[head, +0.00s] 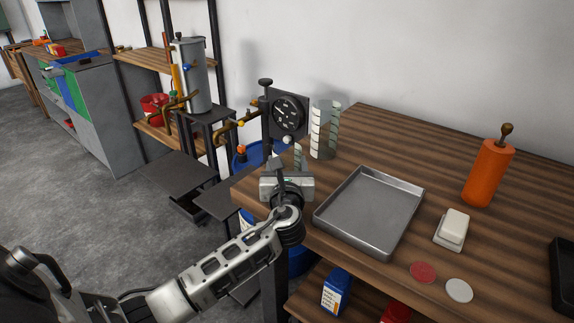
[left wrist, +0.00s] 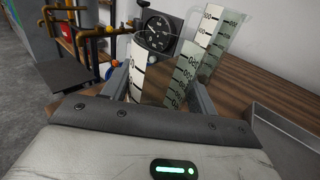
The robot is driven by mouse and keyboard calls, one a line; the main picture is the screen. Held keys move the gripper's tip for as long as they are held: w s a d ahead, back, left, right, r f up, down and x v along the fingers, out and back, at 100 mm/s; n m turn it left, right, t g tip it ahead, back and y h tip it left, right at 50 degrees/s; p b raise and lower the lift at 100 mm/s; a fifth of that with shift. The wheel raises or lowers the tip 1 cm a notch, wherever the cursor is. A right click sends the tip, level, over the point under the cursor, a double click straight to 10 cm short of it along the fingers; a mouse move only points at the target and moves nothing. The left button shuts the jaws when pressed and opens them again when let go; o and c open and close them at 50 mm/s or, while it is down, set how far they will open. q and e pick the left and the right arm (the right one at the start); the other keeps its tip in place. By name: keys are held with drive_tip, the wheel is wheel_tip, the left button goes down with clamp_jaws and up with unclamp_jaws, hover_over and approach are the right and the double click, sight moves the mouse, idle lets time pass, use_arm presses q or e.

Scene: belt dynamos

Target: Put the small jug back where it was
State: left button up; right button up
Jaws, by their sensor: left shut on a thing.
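The small jug (left wrist: 186,78) is clear, with a white scale strip and a dark-marked strip. In the left wrist view it stands between the fingers of my left gripper (left wrist: 160,90), which is shut on it. Its lower part is hidden by the gripper body. In the head view only a bit of the small jug (head: 298,155) shows behind my left gripper (head: 288,170), at the table's left end. I cannot tell whether its base touches the table. A taller jug (head: 324,132) with like strips stands just behind and to the right. My right gripper is out of view.
A metal tray (head: 348,243) lies right of the gripper on the wooden table (head: 400,135).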

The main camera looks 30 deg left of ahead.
use_arm(q)
drive_tip(key=o, duration=1.2)
drive_tip(key=shift+f, duration=0.1)
drive_tip(key=shift+s+d, duration=0.1)
drive_tip(key=shift+s, duration=0.05)
drive_tip(key=v, duration=1.1)
drive_tip(key=shift+s+d, duration=0.25)
drive_tip(key=shift+s, duration=0.05)
